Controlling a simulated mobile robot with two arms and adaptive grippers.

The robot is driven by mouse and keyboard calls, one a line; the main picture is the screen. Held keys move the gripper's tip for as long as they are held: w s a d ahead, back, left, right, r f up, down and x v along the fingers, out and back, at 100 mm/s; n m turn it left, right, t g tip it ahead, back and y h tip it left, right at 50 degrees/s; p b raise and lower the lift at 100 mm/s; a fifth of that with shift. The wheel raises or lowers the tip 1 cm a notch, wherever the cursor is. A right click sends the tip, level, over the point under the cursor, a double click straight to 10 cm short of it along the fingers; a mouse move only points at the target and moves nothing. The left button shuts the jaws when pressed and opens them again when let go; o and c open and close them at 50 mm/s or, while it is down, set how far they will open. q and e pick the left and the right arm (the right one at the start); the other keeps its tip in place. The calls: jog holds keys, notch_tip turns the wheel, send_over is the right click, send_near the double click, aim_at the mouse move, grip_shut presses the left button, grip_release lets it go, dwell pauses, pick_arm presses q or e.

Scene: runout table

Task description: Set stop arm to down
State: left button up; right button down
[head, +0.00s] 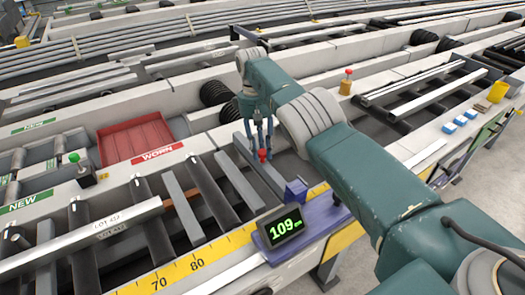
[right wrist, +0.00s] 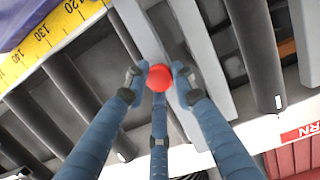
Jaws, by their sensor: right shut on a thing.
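The bar runs out over the rollers from a blue block (head: 296,191) beside the yellow scale. I cannot tell how far the bar is raised above the rollers. My right gripper (head: 262,142) is at the knob from above, its fingers shut on it. In the right wrist view the fingers (right wrist: 160,88) close around the red knob (right wrist: 159,78). My left gripper is not in view.
A display (head: 285,227) reading 109 stands on a purple carriage (head: 318,222) along the yellow scale (head: 178,276). Grey bars lie between dark rollers (head: 148,215). A red tray (head: 133,140) marked WORN is at the left. A labelled bar (head: 85,237) lies across the left rollers.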

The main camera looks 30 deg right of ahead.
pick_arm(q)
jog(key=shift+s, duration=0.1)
pick_arm(e)
jog(key=shift+s+f, duration=0.25)
jog(key=c, duration=1.4)
grip_release()
jog(key=shift+d, duration=0.1)
jog(key=shift+c, duration=0.2)
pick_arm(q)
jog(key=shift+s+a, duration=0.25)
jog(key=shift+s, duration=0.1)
pick_arm(e)
jog(key=shift+w+r, duration=0.15)
jog(key=shift+r, duration=0.3)
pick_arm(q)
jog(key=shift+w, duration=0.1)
pick_arm(e)
notch_tip(320, 180, up, 9)
